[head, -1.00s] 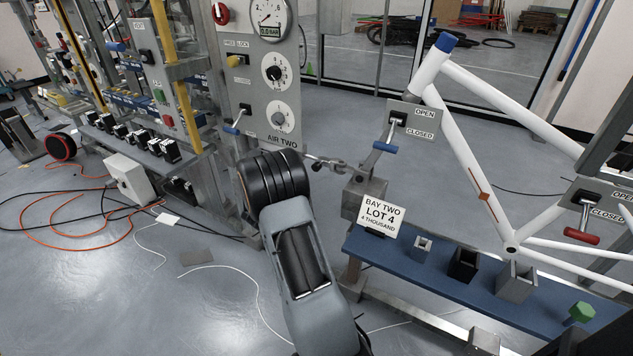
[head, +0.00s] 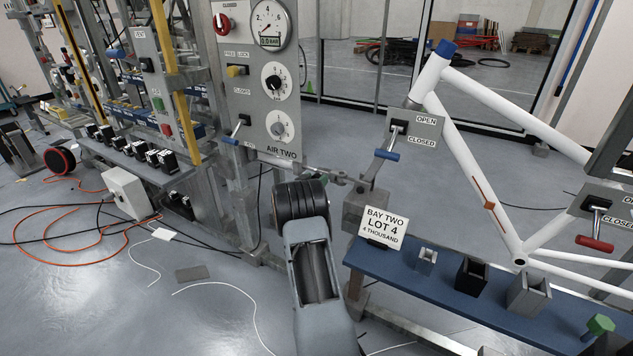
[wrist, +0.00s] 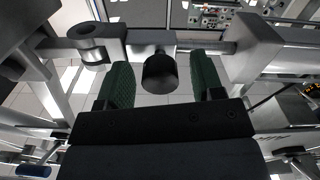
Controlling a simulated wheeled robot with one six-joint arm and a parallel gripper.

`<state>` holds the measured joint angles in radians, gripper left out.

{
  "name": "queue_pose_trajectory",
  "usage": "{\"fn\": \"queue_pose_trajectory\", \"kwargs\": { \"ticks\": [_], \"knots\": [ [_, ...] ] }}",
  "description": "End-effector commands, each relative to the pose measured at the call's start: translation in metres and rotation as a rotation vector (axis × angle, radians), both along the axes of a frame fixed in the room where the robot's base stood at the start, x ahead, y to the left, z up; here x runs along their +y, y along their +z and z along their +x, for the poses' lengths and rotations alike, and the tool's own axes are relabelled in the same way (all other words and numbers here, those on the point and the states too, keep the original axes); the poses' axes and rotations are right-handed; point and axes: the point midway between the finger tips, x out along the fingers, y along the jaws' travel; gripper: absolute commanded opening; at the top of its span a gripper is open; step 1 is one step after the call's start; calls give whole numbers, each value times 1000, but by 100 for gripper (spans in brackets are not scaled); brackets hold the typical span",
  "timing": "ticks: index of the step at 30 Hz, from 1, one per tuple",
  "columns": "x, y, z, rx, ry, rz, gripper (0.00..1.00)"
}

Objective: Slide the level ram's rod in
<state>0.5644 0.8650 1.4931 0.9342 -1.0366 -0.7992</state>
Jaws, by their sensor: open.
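The level ram shows in the wrist view as a grey cylinder body (wrist: 258,47) at the right with a thin bright rod (wrist: 205,47) running left from it. A grey fork and eye end (wrist: 97,42) sits at the left. A black round knob (wrist: 160,73) hangs from a block on the rod. My gripper (wrist: 160,88) is open, with one green finger on each side of the knob and a gap at both sides.
A grey panel with a gauge (head: 270,24) and dials stands behind at the left. A lever (head: 390,148) stands close to the ram.

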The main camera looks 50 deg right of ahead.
Motion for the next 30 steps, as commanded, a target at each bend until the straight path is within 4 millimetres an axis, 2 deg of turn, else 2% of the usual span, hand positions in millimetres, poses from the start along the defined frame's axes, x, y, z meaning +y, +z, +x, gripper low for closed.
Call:
{"fn": "queue_pose_trajectory", "kwargs": {
  "ticks": [5, 14, 30],
  "knots": [
    [-8, -1, 2, 0, 0, 1, 61],
    [-9, 0, 2, 0, 1, 0, 61],
    [-9, 0, 2, 0, 1, 0, 9]
  ]
}}
